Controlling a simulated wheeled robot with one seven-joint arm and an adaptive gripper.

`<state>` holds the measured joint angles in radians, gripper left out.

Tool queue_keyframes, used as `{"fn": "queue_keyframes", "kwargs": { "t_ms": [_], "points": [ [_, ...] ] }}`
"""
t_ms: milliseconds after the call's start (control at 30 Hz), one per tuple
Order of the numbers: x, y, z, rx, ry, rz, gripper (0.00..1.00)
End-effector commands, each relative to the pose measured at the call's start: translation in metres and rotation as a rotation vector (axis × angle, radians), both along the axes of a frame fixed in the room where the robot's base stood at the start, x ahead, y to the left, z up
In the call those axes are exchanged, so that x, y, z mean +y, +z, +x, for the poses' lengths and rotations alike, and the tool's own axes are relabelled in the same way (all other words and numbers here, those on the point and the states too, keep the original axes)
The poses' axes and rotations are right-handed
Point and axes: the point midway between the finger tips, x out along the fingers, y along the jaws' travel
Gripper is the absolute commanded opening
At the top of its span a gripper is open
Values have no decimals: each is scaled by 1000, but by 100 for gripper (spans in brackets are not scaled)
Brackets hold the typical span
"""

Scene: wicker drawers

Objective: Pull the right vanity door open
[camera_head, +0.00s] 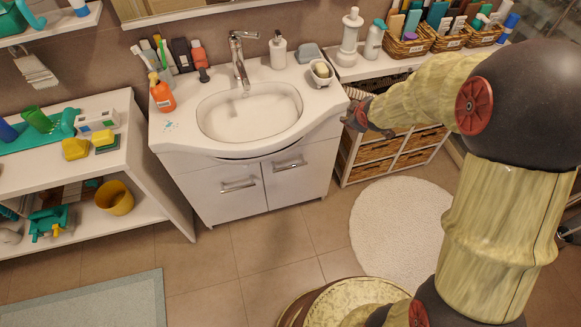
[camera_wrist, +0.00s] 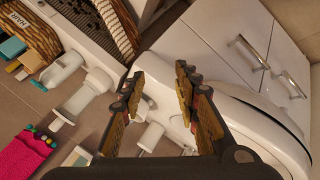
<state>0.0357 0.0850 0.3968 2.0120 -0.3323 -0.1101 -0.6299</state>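The white vanity's right door (camera_head: 302,178) is closed, with a silver bar handle (camera_head: 289,166) along its upper part. In the wrist view this handle (camera_wrist: 254,52) shows at the upper right, clear of my fingers. The left door (camera_head: 222,190) is also closed. My gripper (camera_wrist: 161,75) is open and empty, its two dark fingers apart. In the head view my gripper (camera_head: 354,118) is beside the sink's right edge, to the right of the door and higher than its handle. My gripper touches neither handle; its fingertips are hard to make out in the head view.
The sink basin (camera_head: 250,112) overhangs the doors. A shelf unit with wicker drawers (camera_head: 378,150) stands close on the right, partly behind my arm. An open white shelf (camera_head: 130,150) stands on the left. The floor before the doors is clear, with a round white rug (camera_head: 395,225) to the right.

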Motion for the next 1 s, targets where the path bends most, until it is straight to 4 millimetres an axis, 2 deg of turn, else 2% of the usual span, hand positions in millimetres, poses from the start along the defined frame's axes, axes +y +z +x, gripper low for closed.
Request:
{"fn": "queue_keyframes", "kwargs": {
  "t_ms": [33,167,333,467,500,600,700,833,867,1000],
  "points": [
    [4,-32,11,0,53,-20,32],
    [19,-97,36,-43,204,-69,32],
    [45,-188,44,-106,392,-110,32],
    [67,-256,33,-166,525,-123,32],
    [74,-277,26,-186,563,-124,32],
    [91,-323,6,-240,648,-123,32],
    [106,-359,-18,-291,713,-116,32],
    [126,-386,-45,-405,796,-124,32],
    [131,-384,-47,-451,818,-138,32],
    [144,-356,-41,-649,880,-214,32]
  ]
}}
